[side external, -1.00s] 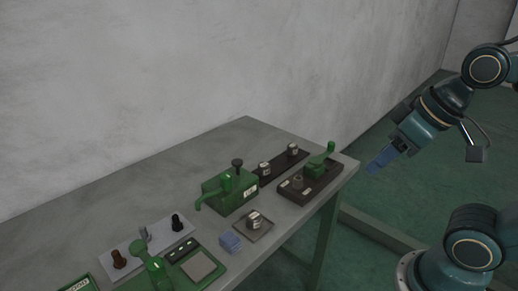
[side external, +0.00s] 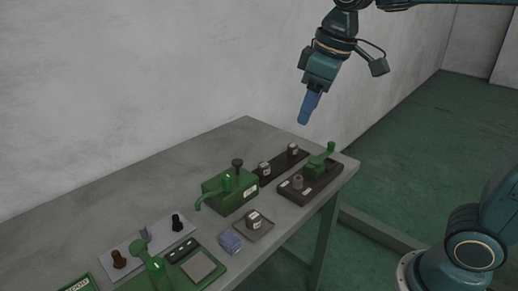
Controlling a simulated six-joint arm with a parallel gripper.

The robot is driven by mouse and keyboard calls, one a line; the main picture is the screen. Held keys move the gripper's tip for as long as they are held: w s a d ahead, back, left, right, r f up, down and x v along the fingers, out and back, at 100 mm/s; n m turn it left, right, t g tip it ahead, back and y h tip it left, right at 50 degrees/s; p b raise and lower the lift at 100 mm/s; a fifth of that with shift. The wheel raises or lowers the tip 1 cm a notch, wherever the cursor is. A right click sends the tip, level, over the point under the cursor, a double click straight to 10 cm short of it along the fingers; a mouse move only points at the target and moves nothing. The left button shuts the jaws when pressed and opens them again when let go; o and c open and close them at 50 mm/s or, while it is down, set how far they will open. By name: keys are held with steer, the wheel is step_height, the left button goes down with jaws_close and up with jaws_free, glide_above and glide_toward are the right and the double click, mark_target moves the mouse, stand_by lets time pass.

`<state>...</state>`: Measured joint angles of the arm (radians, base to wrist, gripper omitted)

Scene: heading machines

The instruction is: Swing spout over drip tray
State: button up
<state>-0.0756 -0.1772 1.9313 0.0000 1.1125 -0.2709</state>
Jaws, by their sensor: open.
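The green spout (side external: 212,194) curves out from the green machine body (side external: 238,193) in the middle of the table and points to the left and down. A black knob (side external: 237,163) stands on top of the body. A small square grey tray (side external: 264,234) in front of the machine, likely the drip tray, holds a small metal piece with a pale label (side external: 254,219). The spout's tip is to the left of this tray, not over it. My gripper (side external: 303,121) has blue fingers, is open and empty, and hangs above the table's back right part, clear of everything.
A dark base with a green lever (side external: 319,162) stands at the table's right end, with a dark strip (side external: 276,169) behind it. A pale plate (side external: 147,245) with knobs and a green device (side external: 157,272) stand front left. The back left tabletop is clear.

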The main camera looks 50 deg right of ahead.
steer(key=w+a+f+n+g, duration=0.2)
steer(key=w+a+n, duration=0.1)
steer(key=w, duration=0.8)
steer(key=n+g, duration=0.1)
steer(key=n, duration=0.1)
glide_above(226, 175)
step_height(226, 175, down, 6)
steer(key=shift+r, duration=0.1)
step_height(226, 175, down, 14)
steer(key=shift+r, duration=0.1)
jaws_close()
